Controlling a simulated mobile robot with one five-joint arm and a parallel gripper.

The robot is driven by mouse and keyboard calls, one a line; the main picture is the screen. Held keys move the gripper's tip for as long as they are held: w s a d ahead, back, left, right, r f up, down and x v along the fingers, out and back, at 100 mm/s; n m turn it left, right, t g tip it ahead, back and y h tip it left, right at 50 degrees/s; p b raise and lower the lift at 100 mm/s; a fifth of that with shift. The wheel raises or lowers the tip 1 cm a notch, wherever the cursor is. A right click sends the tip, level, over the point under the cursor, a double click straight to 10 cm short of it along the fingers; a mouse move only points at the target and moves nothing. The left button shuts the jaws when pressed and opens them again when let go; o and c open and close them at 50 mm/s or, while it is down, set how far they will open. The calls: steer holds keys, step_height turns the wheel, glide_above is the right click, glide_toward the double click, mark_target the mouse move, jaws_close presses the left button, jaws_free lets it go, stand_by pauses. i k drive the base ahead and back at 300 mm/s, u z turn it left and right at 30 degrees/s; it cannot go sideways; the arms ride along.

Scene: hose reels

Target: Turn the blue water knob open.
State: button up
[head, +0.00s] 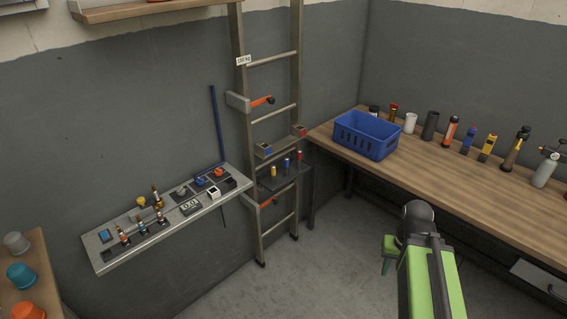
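A light grey panel (95,257) on the left wall carries several small valves, knobs and switches. A small blue part (201,181), possibly the blue water knob, sits near its right end beside an orange part (218,173). My green arm is at the lower right, far from the panel. Its end, my gripper (387,262), seems to hang at the arm's left side; its fingers are too unclear to tell open from shut.
A ladder (240,80) leans against the wall right of the panel, with a small dark shelf (290,178) behind it. A wooden workbench (440,175) at right holds a blue crate (367,135) and several bottles and tools. The grey floor (310,270) between is clear.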

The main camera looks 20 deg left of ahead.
mark_target(200, 182)
steer(key=z, duration=0.7)
steer(key=i, duration=1.25)
steer(key=u, duration=1.15)
steer(key=k, duration=0.15)
steer(key=u, duration=2.45)
steer(key=i, duration=1.25)
steer(key=u, duration=0.35)
